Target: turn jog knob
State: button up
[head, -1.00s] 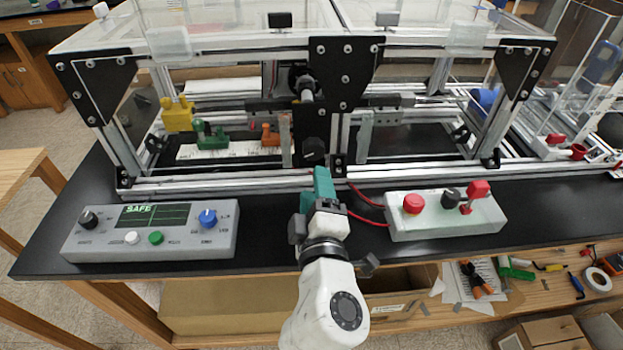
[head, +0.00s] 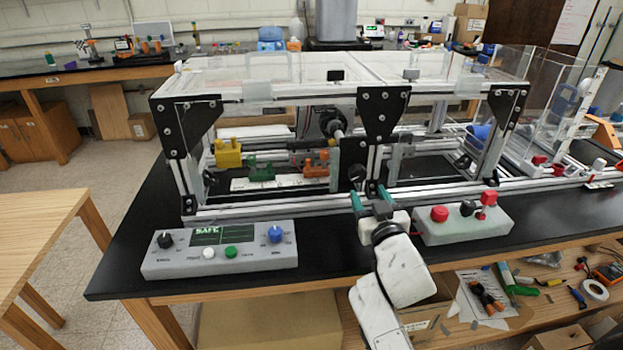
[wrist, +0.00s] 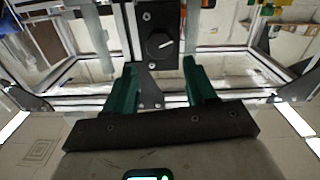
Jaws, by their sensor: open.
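A round black knob with a pale pointer line (wrist: 160,45) sits on a dark plate on the extrusion frame; in the head view it shows at the frame's front middle (head: 357,173). My gripper (head: 369,197) has teal fingers spread apart and empty, just in front of and below this knob. In the wrist view the fingers (wrist: 159,75) stand left and right of the knob's plate, with the knob beyond the tips. I see no contact. A grey control box (head: 220,262) at left carries a black knob (head: 165,241) and a blue knob (head: 275,234); their labels are unreadable.
The aluminium extrusion frame (head: 290,208) stands on the black bench. A pale box (head: 465,232) with a red button (head: 439,214) lies close right of my gripper. Yellow (head: 228,153), green (head: 261,171) and orange (head: 316,163) parts sit inside the frame.

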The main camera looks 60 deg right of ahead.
aim_at(359, 175)
jog(key=p+x, duration=0.2)
jog(key=x, duration=0.8)
jog(key=shift+w+d, duration=0.25)
jog(key=c, duration=0.7)
